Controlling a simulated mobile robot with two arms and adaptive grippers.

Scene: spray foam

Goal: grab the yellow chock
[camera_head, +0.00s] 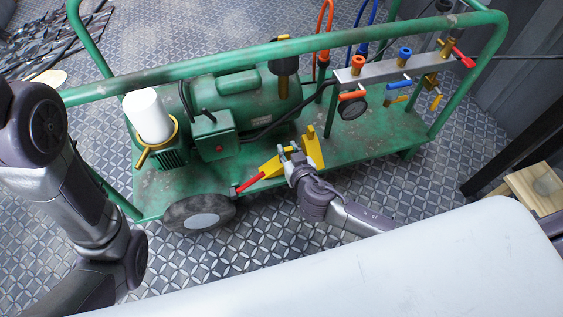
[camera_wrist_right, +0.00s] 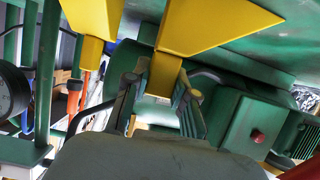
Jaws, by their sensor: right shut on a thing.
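The yellow chock (camera_head: 312,148) is over the green cart's lower deck, near its front edge. My right gripper (camera_head: 290,153) is shut on a part of the chock. In the right wrist view the chock's yellow wedge (camera_wrist_right: 215,25) fills the top, and a narrow yellow part (camera_wrist_right: 165,73) runs down between the fingers of my right gripper (camera_wrist_right: 160,100). A second yellow piece (camera_head: 271,167) with a red bar shows just left of the gripper; I cannot tell whether it is part of the same chock. My left arm shows at the left, but its gripper is out of view.
The green cart (camera_head: 370,130) carries a green motor (camera_head: 240,105), a white cylinder (camera_head: 148,115) and a manifold with coloured valves (camera_head: 385,70). Its top rail (camera_head: 300,46) and dark wheel (camera_head: 198,213) are close. A pale surface (camera_head: 400,260) fills the lower right. Patterned metal floor lies around the cart.

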